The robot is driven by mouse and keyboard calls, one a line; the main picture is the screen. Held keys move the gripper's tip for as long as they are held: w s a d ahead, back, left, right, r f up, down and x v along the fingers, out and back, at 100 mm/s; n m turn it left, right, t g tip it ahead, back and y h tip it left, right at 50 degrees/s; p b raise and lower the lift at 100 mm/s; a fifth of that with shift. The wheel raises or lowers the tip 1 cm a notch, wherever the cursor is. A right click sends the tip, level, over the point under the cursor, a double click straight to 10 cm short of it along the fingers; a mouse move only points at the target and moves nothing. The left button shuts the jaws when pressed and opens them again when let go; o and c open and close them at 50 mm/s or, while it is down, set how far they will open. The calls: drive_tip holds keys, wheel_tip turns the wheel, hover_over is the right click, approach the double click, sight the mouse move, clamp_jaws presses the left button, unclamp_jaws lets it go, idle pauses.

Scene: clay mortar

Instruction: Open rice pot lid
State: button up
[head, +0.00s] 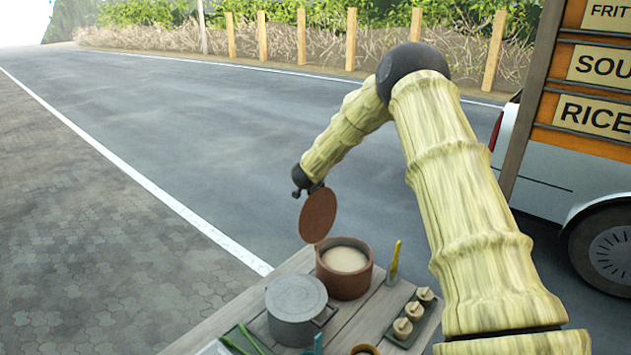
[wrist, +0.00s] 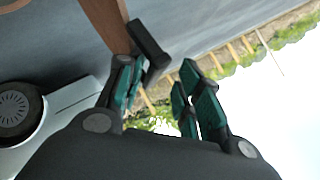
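The round brown rice pot lid (head: 318,215) is off the pot and stands steeply tilted in the air, above the left side of the rim. The rice pot (head: 344,282) is open and pale rice shows inside. My gripper (wrist: 162,68) is at the lid's upper edge in the head view, its fingers mostly hidden there. In the wrist view the fingers are spread with a gap between them. Part of the brown lid (wrist: 106,24) and a dark bar, likely its handle (wrist: 149,46), show beside the left fingertip. I cannot tell if they touch.
A grey lidded pot (head: 296,308) stands in front of the rice pot on the wooden table (head: 352,322). A food truck (head: 560,150) stands at right.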

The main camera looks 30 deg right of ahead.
drive_tip(key=shift+s+f, duration=0.1)
drive_tip(key=shift+f, duration=0.1)
drive_tip(key=shift+d+r, duration=0.1)
drive_tip(key=shift+s+r, duration=0.1)
drive_tip(key=shift+s, duration=0.05)
drive_tip(key=v, duration=1.1)
drive_tip(key=shift+s+a, duration=0.2)
drive_tip(key=shift+a, duration=0.05)
idle(0.4)
